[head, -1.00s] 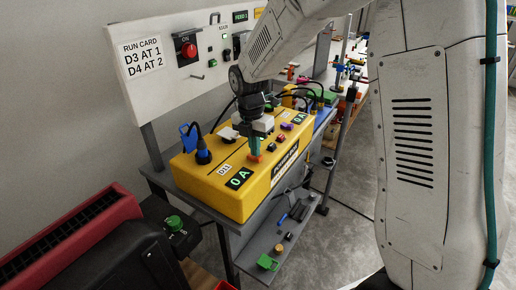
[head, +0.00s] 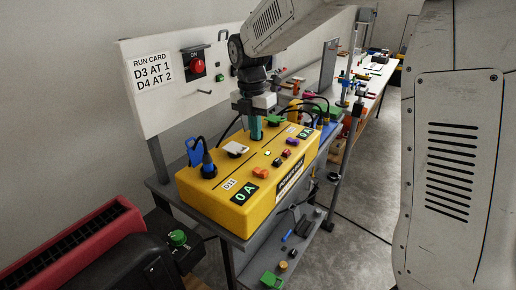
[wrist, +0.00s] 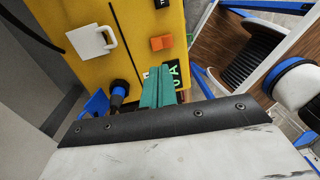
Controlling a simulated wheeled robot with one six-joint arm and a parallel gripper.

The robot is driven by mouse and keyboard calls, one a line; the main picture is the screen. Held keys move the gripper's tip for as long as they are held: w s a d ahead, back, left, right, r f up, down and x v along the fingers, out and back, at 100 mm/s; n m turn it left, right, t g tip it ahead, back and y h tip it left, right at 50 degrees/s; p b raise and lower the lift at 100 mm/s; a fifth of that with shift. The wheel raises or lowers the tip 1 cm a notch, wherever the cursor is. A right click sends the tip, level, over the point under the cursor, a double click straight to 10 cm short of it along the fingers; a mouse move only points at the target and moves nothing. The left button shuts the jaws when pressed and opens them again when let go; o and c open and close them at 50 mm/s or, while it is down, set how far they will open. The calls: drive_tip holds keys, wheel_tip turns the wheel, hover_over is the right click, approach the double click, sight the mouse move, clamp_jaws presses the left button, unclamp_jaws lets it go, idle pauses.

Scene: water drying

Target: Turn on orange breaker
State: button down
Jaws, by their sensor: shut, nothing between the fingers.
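The orange breaker (head: 261,172) is a small rocker on top of the yellow power box (head: 215,199), near the display (head: 244,194) reading 0 A. It also shows in the wrist view (wrist: 161,43), clear of the fingers. Whether it is on or off I cannot tell. My gripper (head: 255,136) has teal fingers pointing down, shut and empty, apart from the breaker and farther back in the head view. In the wrist view my gripper (wrist: 158,76) partly covers the display. Whether the fingertips touch the box top is unclear.
Red and purple breakers (head: 291,142) sit farther along the box. A white panel (head: 160,105) with a red switch (head: 198,66) rises behind.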

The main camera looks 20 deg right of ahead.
sight(265, 172)
drive_tip(key=r, duration=0.3)
drive_tip(key=shift+w+a+r, duration=0.1)
drive_tip(key=shift+w+r, duration=0.1)
drive_tip(key=shift+r, duration=0.15)
drive_tip(key=shift+s, duration=0.1)
drive_tip(key=shift+s+d, duration=0.45)
drive_tip(key=shift+s, duration=0.05)
drive_tip(key=shift+f, duration=0.1)
drive_tip(key=f, duration=0.4)
drive_tip(key=s+f, duration=0.1)
drive_tip(key=f, duration=0.4)
drive_tip(key=d+f, duration=0.1)
drive_tip(key=f, duration=0.3)
drive_tip(key=shift+s+f, duration=0.2)
drive_tip(key=shift+f, duration=0.2)
drive_tip(key=shift+d, duration=0.1)
